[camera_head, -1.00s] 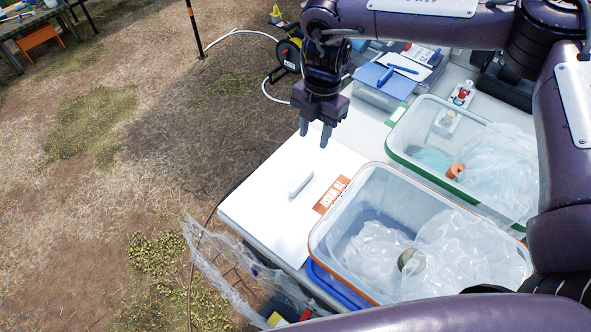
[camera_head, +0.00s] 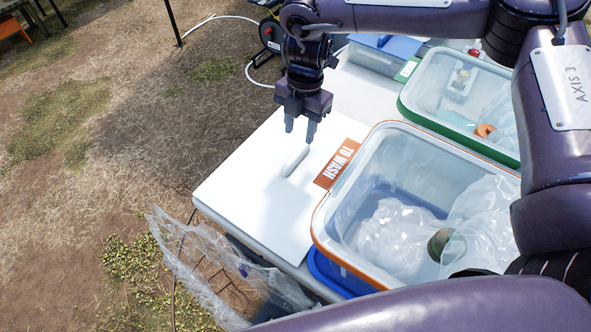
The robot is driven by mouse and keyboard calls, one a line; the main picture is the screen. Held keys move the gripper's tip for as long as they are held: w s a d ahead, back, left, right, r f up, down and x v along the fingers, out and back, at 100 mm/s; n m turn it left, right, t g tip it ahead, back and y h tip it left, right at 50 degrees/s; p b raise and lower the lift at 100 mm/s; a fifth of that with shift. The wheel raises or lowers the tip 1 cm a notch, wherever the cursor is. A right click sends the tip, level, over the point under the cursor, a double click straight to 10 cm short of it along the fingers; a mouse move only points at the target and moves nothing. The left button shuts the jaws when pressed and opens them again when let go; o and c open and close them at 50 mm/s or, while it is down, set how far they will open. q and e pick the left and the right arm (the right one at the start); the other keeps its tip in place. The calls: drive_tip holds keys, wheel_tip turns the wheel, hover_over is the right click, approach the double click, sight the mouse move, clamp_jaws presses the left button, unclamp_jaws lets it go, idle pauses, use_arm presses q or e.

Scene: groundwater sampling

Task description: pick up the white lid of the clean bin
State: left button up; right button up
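The white lid (camera_head: 245,185) is a flat white panel lying on the table to the left of the orange-rimmed bin. A raised white bar handle (camera_head: 295,160) stands on its upper face. My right gripper (camera_head: 300,130) points down just above the handle's far end, its two fingers apart and nothing between them. I cannot tell how much height is left between fingertips and handle. The clean bin is probably the green-rimmed clear bin (camera_head: 425,112) at the right, partly hidden by my arm; its label is not readable. My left gripper is not in view.
The orange-rimmed bin (camera_head: 322,215) with a "TO WASH" label (camera_head: 337,164) holds clear plastic bags, close right of the lid. A blue container (camera_head: 335,275) sits below it. A clear plastic sheet (camera_head: 215,270) hangs at the table's near left edge. A cable reel (camera_head: 270,35) stands behind.

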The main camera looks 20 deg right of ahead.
sight(297, 154)
drive_tip(key=f, duration=0.5)
drive_tip(key=a+f+p, duration=0.1)
drive_tip(key=f, duration=0.1)
drive_tip(key=shift+s+f, duration=0.15)
drive_tip(key=shift+f, duration=0.2)
drive_tip(key=shift+d, duration=0.1)
drive_tip(key=shift+c, duration=0.4)
clamp_jaws()
